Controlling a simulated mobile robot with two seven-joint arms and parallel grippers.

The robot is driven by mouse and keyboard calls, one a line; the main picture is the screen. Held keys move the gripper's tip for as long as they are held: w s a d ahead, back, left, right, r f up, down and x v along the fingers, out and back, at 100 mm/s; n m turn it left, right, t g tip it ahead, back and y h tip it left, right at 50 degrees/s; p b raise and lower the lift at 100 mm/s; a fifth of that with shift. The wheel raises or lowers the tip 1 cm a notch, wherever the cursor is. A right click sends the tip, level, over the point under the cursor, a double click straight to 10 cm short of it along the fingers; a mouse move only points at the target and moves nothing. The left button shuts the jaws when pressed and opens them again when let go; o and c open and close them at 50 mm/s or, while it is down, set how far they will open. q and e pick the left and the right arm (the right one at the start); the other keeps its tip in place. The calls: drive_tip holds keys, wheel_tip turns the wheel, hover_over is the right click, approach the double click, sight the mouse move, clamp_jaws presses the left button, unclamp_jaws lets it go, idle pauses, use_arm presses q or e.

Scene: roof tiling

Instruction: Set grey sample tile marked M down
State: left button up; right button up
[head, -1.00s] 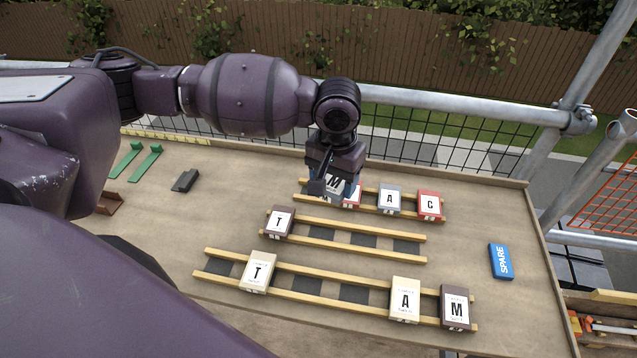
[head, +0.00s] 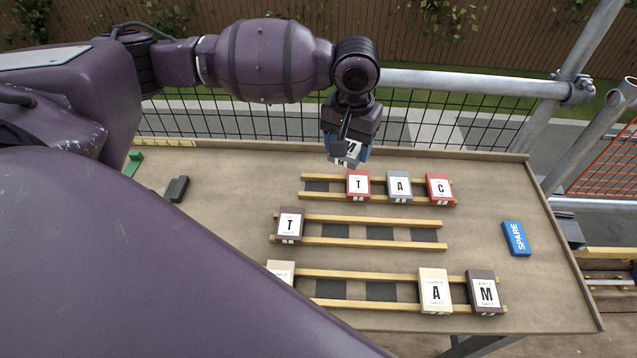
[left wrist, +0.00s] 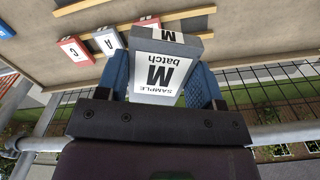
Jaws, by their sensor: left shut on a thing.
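The grey sample tile marked M (head: 346,150) is between the fingers of my left gripper (head: 348,153), which is shut on it. The wrist view shows its white label, reading M and "batch", facing the camera (left wrist: 158,75), with the blue fingers on either side. The gripper holds it in the air, near the back edge of the board in the picture. Below it is the back rack (head: 312,178), with an open dark slot (head: 318,186) at its left end, then a red T tile (head: 358,185), a grey A tile (head: 399,187) and a red C tile (head: 439,188).
The middle rack (head: 400,222) holds a brown T tile (head: 289,225). The front rack (head: 360,277) holds a partly hidden cream tile, a cream A and a brown M. A blue SPARE block (head: 516,238) lies right. Mesh and a rail stand behind the board.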

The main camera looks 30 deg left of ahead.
use_arm(q)
drive_tip(key=w+a+r+n+b, duration=0.15)
drive_tip(key=a+n, duration=0.25)
drive_tip(key=a, duration=0.4)
drive_tip(key=shift+n, duration=0.3)
drive_tip(key=f+b, duration=0.1)
drive_tip(key=f, duration=0.5)
drive_tip(key=f+b, duration=0.2)
drive_tip(key=f, duration=0.5)
drive_tip(key=w+a+f+b, duration=0.1)
drive_tip(key=f, duration=0.5)
drive_tip(key=shift+f, duration=0.45)
use_arm(e)
wheel_tip(320, 180, down, 6)
drive_tip(key=s, duration=0.1)
drive_tip(key=shift+s+a+f+g, duration=0.2)
drive_tip(key=shift+a+g, duration=0.05)
drive_tip(key=shift+g, duration=0.05)
use_arm(q)
drive_tip(key=shift+f, duration=0.3)
use_arm(e)
drive_tip(key=shift+r, duration=0.1)
use_arm(q)
drive_tip(key=o, duration=1)
use_arm(e)
drive_tip(key=shift+a, duration=0.1)
